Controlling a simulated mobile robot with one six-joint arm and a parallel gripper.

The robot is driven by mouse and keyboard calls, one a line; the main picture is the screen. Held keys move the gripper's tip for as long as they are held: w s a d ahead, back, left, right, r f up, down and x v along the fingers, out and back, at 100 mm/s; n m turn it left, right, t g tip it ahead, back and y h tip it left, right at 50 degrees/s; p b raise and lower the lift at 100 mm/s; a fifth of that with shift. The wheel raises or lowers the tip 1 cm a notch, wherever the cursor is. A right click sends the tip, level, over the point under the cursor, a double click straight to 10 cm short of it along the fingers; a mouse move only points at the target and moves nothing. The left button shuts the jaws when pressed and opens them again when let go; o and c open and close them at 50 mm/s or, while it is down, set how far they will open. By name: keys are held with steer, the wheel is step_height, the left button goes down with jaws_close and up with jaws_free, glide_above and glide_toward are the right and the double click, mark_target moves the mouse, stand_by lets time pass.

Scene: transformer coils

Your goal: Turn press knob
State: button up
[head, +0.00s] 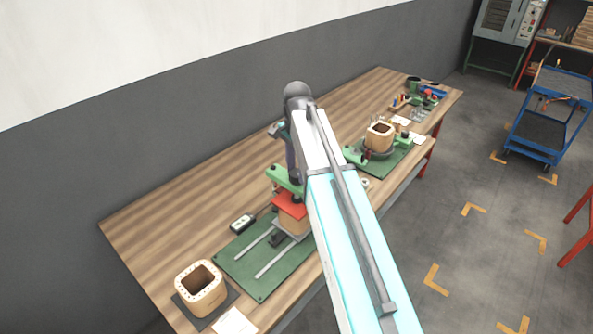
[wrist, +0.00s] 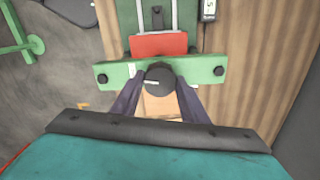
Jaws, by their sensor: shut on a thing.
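The press stands on the wooden workbench. Its green crossbar (head: 284,180) shows partly behind my arm in the head view, and the crossbar also spans the wrist view (wrist: 208,70). The round black press knob (wrist: 159,79) with a pale mark sits at the crossbar's middle. My gripper (wrist: 158,86) has its dark fingers on both sides of the knob and is shut on it. A red plate (head: 291,206) lies under the crossbar, above a light wooden block (head: 294,223). The knob is hidden by my arm in the head view.
A green baseplate (head: 235,263) with two rails extends before the press. A small display box (head: 242,222) lies beside it. A square wooden coil form (head: 201,288) stands at the near left. Another coil fixture (head: 380,137) stands right of my arm. A wall runs behind the bench.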

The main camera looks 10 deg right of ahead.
steer(key=m, duration=0.5)
steer(key=shift+m, duration=0.3)
steer(key=m, duration=0.9)
steer(key=shift+m, duration=0.3)
steer(key=m, duration=0.4)
steer(key=shift+s+m, duration=0.1)
steer(key=shift+m, duration=0.2)
steer(key=shift+f, duration=0.1)
steer(key=o, duration=1.1)
steer(key=shift+c, duration=0.2)
